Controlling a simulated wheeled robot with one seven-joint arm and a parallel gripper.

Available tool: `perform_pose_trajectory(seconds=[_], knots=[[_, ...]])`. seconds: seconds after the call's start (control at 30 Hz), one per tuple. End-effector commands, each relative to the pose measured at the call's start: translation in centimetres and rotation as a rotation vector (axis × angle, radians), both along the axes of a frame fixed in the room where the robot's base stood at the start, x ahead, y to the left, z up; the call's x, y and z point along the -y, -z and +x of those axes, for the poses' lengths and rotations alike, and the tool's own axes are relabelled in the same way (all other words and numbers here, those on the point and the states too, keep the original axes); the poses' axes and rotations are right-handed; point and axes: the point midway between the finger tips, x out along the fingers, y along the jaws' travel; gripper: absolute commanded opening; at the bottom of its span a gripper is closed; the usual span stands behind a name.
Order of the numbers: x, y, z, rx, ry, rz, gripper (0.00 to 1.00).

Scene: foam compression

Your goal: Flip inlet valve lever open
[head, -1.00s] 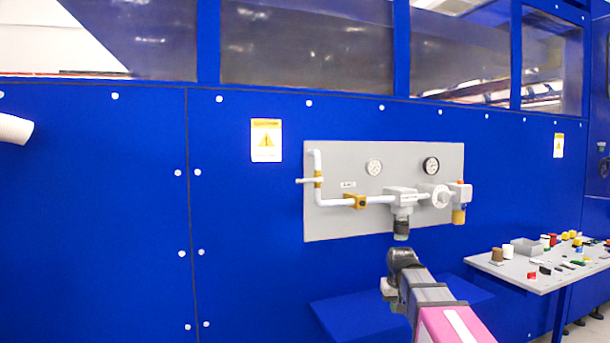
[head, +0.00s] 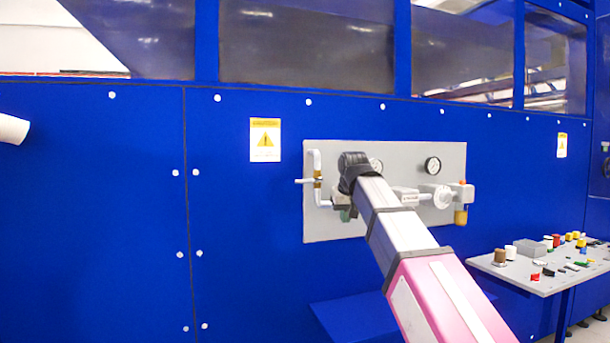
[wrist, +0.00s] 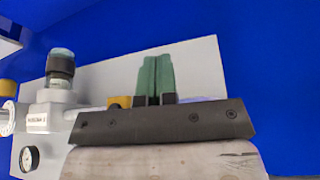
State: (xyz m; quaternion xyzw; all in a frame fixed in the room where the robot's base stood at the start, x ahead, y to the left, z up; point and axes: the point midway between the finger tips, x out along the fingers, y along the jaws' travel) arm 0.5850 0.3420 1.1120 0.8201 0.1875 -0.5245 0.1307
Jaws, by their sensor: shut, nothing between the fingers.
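The inlet valve lever (head: 305,181) is a thin pale handle sticking out to the left from a small brass-coloured valve on the upright white pipe (head: 317,160) in the head view. My gripper (head: 346,214) is just right of and below that valve in the head view, mostly hidden behind my arm. In the wrist view, the two green fingers of my gripper (wrist: 155,78) are together and empty in front of the grey panel (wrist: 205,70). I cannot see the lever in the wrist view. Contact with the lever does not show.
The grey panel carries a regulator (wrist: 60,75), a gauge (head: 432,165) and a yellow-bottomed fitting (head: 461,215). A yellow fitting (wrist: 120,101) is partly hidden by my gripper body. A side table (head: 545,275) with small parts stands at the right. The blue wall (head: 100,220) left of the panel is clear.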

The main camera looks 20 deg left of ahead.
Motion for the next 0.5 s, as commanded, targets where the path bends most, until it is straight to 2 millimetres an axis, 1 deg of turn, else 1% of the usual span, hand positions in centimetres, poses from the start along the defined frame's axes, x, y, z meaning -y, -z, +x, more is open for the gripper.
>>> perform_pose_trajectory(seconds=[0.03, 0.27, 0.3, 0.37, 0.5], knots=[[-0.8, -1.8, -0.4, 0.01, -0.011, 0.006, 0.0], [-3.6, -8.8, -3.3, 0.051, -0.06, 0.028, 0.0], [-4.0, -10.0, -3.8, 0.058, -0.069, 0.033, 0.0], [-4.6, -11.8, -4.7, 0.067, -0.082, 0.039, 0.0], [-5.8, -16.0, -7.0, 0.09, -0.11, 0.055, 0.0]])
